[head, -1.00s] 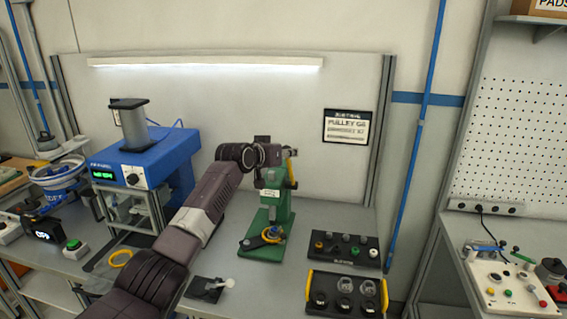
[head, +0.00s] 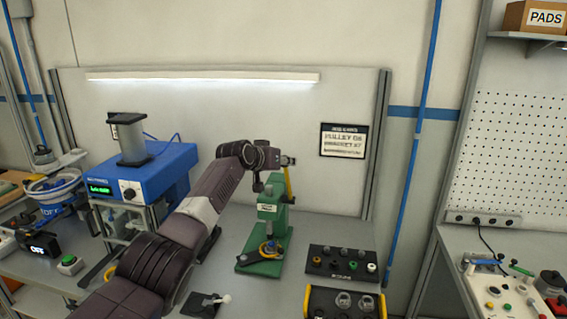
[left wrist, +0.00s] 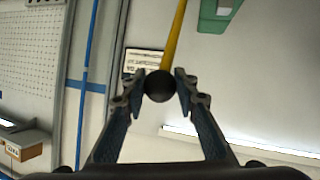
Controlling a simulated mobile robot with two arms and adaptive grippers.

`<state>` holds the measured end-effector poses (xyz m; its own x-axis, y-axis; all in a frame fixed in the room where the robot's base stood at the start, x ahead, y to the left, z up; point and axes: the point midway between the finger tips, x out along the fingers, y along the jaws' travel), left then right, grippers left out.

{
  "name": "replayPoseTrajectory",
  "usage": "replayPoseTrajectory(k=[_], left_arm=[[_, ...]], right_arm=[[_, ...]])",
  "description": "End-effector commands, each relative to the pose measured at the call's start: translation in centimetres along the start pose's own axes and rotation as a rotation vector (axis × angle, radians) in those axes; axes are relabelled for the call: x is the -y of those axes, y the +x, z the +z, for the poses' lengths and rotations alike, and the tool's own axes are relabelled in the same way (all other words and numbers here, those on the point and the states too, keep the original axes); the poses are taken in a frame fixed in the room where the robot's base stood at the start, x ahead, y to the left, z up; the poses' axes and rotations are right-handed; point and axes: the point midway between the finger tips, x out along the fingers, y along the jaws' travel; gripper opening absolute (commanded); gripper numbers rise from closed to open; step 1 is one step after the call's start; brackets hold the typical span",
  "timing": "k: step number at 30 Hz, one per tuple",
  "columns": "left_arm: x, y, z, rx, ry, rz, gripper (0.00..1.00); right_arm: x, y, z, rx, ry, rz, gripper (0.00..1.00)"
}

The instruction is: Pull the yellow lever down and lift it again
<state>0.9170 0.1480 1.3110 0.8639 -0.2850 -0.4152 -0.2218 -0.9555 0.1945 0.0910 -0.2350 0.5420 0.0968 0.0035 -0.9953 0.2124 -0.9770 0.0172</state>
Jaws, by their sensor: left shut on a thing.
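The yellow lever (head: 287,184) stands nearly upright on the right side of the green press (head: 270,214). In the left wrist view the lever (left wrist: 174,38) runs up from its round black knob (left wrist: 159,86), and part of the green press (left wrist: 222,12) shows at the top edge. My left gripper (head: 288,160) is at the lever's upper end. In the left wrist view its fingers (left wrist: 159,78) are shut with the knob between them. In the head view the knob is hard to make out. My right gripper is in neither view.
A blue machine (head: 146,182) stands left of my arm. Yellow rings lie on the press base and on the bench. A black panel with knobs (head: 341,262) and a yellow-handled box (head: 345,306) lie right of the press. The air above them is free.

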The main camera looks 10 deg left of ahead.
Motion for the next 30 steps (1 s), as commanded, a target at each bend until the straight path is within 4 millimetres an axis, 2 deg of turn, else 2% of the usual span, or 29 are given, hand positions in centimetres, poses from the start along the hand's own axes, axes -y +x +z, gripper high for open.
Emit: replayPoseTrajectory(k=[1, 2, 6, 20, 30], left_arm=[[-0.1, -0.3, -1.0, -0.020, 0.001, 0.001, 0.00], [-0.1, -0.3, -1.1, -0.021, 0.001, 0.001, 0.29], [-0.1, -0.2, -0.8, -0.016, 0.001, 0.001, 0.45], [0.1, -0.5, -0.4, -0.008, 0.000, 0.001, 0.45], [0.1, -3.0, -0.3, -0.010, 0.002, 0.000, 0.45]], right_arm=[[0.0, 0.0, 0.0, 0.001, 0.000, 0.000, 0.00], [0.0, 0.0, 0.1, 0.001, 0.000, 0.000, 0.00], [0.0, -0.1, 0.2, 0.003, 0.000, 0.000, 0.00], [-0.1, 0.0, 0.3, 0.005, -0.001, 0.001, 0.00], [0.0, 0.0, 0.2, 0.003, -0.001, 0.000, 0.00]])
